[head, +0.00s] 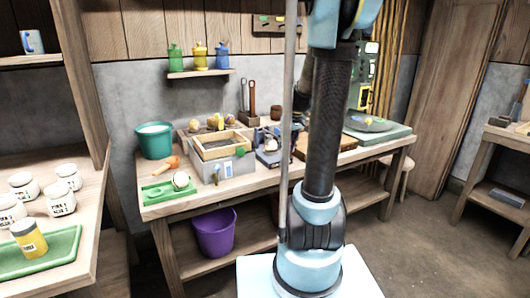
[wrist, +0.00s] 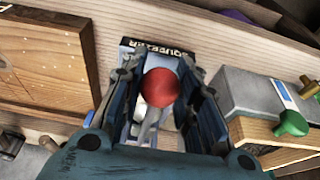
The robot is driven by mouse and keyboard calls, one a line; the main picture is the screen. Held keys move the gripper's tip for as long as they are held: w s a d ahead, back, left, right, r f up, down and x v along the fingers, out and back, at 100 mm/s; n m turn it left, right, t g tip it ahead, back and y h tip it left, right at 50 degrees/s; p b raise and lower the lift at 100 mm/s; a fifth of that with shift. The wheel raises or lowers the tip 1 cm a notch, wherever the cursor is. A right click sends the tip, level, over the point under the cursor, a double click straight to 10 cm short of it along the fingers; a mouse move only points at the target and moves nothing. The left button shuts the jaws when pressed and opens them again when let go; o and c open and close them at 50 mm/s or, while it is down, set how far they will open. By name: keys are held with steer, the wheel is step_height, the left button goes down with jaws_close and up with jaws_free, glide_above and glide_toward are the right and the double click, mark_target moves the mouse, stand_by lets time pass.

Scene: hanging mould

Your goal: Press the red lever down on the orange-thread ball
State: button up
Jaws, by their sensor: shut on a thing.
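In the wrist view, the red ball-shaped knob of the lever (wrist: 160,87) sits between the two fingers of my gripper (wrist: 160,98), which are shut on it. A grey metal shaft shows below the knob. Behind it is a dark plate with pale lettering (wrist: 155,46). In the head view, a dark press-like device (head: 268,150) stands on the workbench, partly hidden by my arm. I cannot make out an orange-thread ball under the lever.
A grey box with a wooden frame (head: 220,147) and green knob stands close left of the device; the green knob (wrist: 292,124) also shows in the wrist view. A wooden board (head: 330,146) lies to the right. A teal bucket (head: 154,141) stands at the back left.

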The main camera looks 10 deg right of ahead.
steer(key=shift+f, duration=0.35)
steer(key=shift+c, duration=0.2)
stand_by(0.4)
steer(key=o, duration=2)
steer(key=shift+v, duration=4.1)
